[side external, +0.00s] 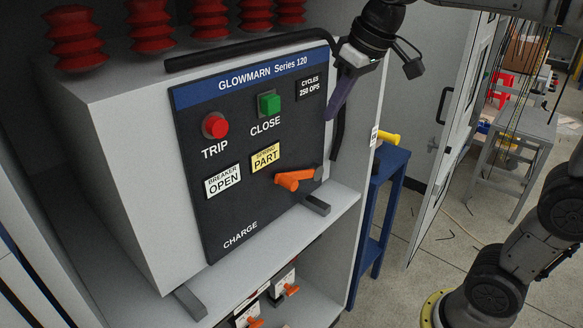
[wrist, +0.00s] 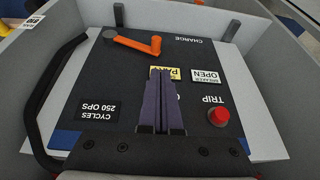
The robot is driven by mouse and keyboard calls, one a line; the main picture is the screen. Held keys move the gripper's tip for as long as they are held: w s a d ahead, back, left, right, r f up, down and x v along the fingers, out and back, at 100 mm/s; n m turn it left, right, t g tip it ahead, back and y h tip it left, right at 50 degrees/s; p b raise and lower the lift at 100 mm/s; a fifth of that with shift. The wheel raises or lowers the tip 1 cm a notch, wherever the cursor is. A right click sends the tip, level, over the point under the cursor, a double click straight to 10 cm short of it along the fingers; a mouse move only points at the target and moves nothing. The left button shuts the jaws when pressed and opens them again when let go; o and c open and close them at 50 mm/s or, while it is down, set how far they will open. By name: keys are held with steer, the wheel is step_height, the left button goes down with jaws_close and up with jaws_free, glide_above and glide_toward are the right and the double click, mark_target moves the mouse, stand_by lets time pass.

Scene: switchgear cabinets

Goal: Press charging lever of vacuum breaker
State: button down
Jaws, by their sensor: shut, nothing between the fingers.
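The vacuum breaker (side external: 120,150) has a dark front panel with a blue top band. Its orange charging lever (side external: 294,179) is at the panel's lower right, below the yellow "SPRING PART" label (side external: 265,156). In the wrist view, which is upside down, the lever (wrist: 130,42) lies at the top, from a grey pivot at left to a knob at right. My gripper (side external: 333,115) is shut and empty, above and apart from the lever, near the panel's upper right edge. In the wrist view my gripper's purple fingers (wrist: 160,75) hide the CLOSE button and part of the yellow label.
A red TRIP button (side external: 215,126) and green CLOSE button (side external: 269,104) stick out of the panel. A black handle bar (wrist: 52,105) runs along the panel's side. The cabinet wall and an open door (side external: 455,120) stand at right. A blue stand (side external: 385,185) is beside the cabinet.

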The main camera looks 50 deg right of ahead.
steer(key=w+d+f+g, duration=0.1)
steer(key=w+f, duration=0.3)
steer(key=w, duration=0.3)
steer(key=shift+w, duration=0.3)
steer(key=shift+f, duration=0.15)
glide_toward(288, 178)
steer(key=x, duration=0.5)
steer(key=shift+w, duration=0.2)
steer(key=shift+f, duration=0.75)
steer(key=shift+a, duration=0.1)
